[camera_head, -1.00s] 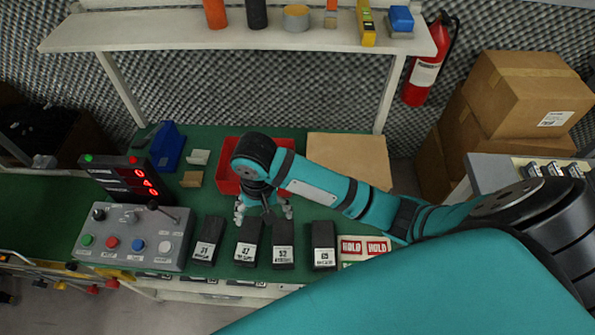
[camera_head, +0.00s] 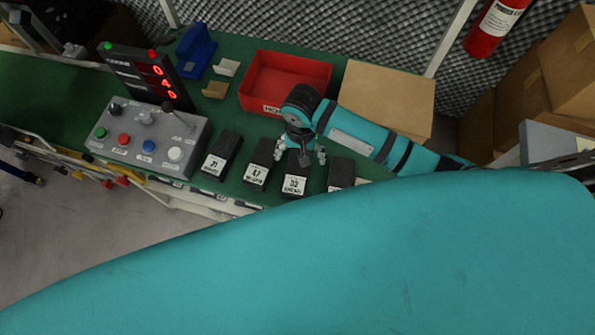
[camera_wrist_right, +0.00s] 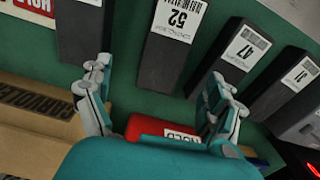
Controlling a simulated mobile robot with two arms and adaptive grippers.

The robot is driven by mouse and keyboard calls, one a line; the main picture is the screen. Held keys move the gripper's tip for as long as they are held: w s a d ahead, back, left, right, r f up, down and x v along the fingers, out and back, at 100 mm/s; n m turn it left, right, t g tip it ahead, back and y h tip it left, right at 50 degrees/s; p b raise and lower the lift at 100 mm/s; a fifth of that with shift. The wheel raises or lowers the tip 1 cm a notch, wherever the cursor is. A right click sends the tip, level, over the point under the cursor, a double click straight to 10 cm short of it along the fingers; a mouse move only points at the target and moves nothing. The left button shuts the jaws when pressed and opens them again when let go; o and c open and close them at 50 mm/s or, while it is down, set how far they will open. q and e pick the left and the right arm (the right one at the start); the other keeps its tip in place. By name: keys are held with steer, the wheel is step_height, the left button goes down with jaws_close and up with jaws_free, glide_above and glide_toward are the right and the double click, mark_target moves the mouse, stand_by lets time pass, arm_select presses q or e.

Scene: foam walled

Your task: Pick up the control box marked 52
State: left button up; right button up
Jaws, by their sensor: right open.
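The control box marked 52 (camera_head: 294,186) is a black block with a white label, lying on the green bench top in a row of similar boxes. In the right wrist view its label (camera_wrist_right: 177,18) reads 52 upside down. My right gripper (camera_head: 301,157) is above the far end of this box, fingers spread and empty. In the right wrist view the open fingers (camera_wrist_right: 158,95) stand wide on either side of the box's line, and the box lies beyond them, apart from both. The gripper hides part of the box's far end in the head view. My left gripper is not in view.
The box marked 47 (camera_head: 258,163) and the one marked 31 (camera_head: 222,153) lie to the left; another black box (camera_head: 341,173) lies close right. A red bin (camera_head: 322,75) and cardboard (camera_head: 390,98) are behind. A grey button panel (camera_head: 150,140) stands left.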

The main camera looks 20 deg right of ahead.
mark_target(298, 166)
step_height(298, 166, down, 2)
steer(key=shift+f, duration=0.2)
steer(key=f, duration=0.5)
steer(key=shift+a+f, duration=0.3)
steer(key=shift+a, duration=0.05)
steer(key=c, duration=1.5)
